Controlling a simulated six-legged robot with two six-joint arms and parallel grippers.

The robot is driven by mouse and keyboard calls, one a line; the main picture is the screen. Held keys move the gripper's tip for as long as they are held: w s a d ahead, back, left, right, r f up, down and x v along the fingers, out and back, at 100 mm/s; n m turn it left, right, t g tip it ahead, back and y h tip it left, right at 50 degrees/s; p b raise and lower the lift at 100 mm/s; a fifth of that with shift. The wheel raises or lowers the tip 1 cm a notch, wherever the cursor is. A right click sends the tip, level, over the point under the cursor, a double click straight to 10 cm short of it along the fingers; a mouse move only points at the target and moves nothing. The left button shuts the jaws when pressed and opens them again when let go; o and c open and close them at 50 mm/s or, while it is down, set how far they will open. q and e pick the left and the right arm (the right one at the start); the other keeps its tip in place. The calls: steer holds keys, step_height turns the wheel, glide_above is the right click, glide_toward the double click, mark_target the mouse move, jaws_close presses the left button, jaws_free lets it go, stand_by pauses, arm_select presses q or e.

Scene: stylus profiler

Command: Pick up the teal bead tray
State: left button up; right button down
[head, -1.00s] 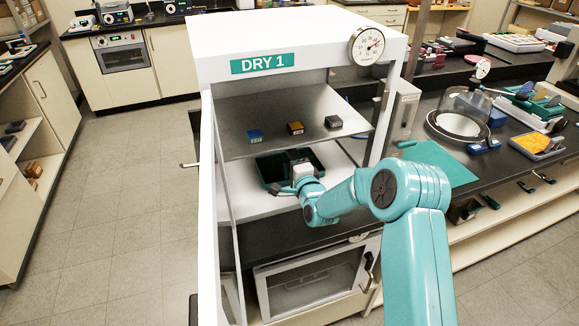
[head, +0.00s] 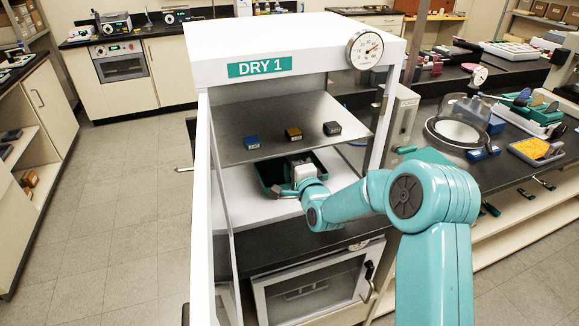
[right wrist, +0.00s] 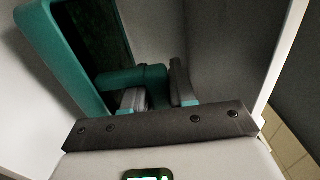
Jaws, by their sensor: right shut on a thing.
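The teal bead tray (head: 265,178) is on the lower level inside the white DRY 1 cabinet, below a grey shelf. In the right wrist view the tray (right wrist: 55,48) fills the upper left, with a dark interior; I cannot make out beads. My right gripper (head: 297,188) reaches through the open cabinet front to the tray's near side. In the right wrist view its two fingers (right wrist: 160,92) are shut on the tray's teal handle tab. I cannot tell whether the tray touches the cabinet floor. My left gripper is out of view.
The grey shelf (head: 235,118) just above the gripper carries a blue block (head: 252,142), an amber block (head: 293,134) and a black block (head: 332,128). The cabinet door (head: 201,220) stands open at left. A dark bench with a glass dome (head: 465,118) is at right.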

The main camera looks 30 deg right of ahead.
steer(key=b+v, duration=0.3)
steer(key=v, duration=1.2)
steer(key=shift+s+r+b, duration=0.2)
steer(key=shift+s+b, duration=0.1)
steer(key=shift+s, duration=0.1)
steer(key=c, duration=1.8)
jaws_free()
steer(key=shift+s+a, duration=0.1)
jaws_close()
